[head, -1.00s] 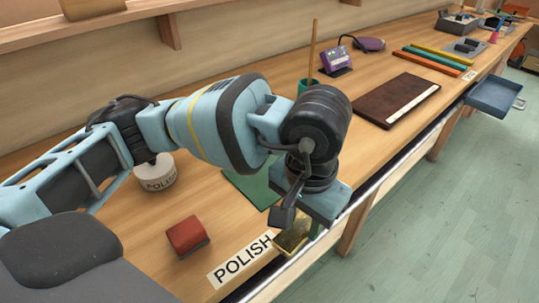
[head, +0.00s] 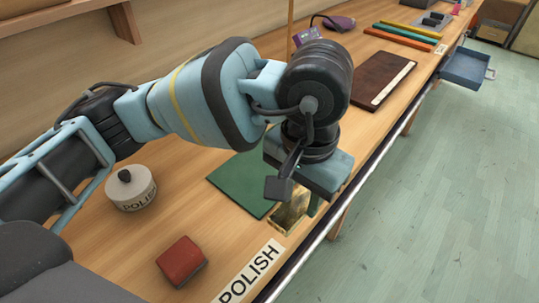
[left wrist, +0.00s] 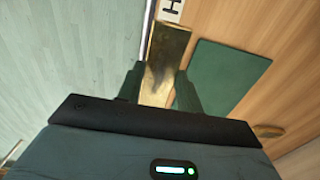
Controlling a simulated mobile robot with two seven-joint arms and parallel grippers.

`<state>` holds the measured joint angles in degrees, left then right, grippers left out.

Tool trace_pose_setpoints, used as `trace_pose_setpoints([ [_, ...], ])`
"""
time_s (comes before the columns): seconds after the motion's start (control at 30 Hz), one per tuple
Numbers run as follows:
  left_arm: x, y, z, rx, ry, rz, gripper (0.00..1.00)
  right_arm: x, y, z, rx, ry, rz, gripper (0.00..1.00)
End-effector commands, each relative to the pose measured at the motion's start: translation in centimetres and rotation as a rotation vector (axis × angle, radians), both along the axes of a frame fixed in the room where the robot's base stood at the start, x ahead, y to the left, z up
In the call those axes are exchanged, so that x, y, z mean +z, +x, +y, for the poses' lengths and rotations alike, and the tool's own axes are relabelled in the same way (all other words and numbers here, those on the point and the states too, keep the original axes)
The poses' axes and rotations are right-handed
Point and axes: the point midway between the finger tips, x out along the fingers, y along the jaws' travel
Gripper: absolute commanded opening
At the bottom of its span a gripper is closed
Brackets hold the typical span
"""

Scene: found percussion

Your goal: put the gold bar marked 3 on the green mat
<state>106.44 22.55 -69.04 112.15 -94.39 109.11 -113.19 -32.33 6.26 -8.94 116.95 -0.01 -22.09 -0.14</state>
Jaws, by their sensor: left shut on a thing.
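A gold bar (head: 291,212) shows near the front edge of the bench, beside the front corner of the green mat (head: 232,186). My left gripper (left wrist: 158,88) is shut on the bar, with one dark finger on each side of it. The gold bar (left wrist: 165,58) points away from the gripper in the left wrist view, and the green mat (left wrist: 226,72) lies flat to its right, bare where it shows. No number can be read on the bar. I cannot tell whether the bar touches the bench. My right gripper is not in view.
A POLISH label (head: 250,275) lies along the front edge, near a red block (head: 181,261). A lidded polish tin (head: 131,190) stands left of the mat. A dark brown board (head: 378,80) and coloured bars (head: 404,38) lie farther along the bench.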

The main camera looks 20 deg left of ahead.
Motion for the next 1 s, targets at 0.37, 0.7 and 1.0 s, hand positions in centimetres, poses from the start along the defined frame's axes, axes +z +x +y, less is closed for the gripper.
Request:
trace_pose_setpoints([
  [0.37,-0.5,6.2,4.8,0.009,0.000,-0.002,0.00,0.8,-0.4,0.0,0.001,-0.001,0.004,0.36],
  [0.7,-1.1,10.9,8.3,0.004,-0.001,-0.003,0.00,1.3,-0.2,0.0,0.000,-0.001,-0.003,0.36],
  [1.0,-1.2,11.5,8.8,0.001,-0.001,-0.003,0.00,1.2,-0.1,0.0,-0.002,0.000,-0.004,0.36],
])
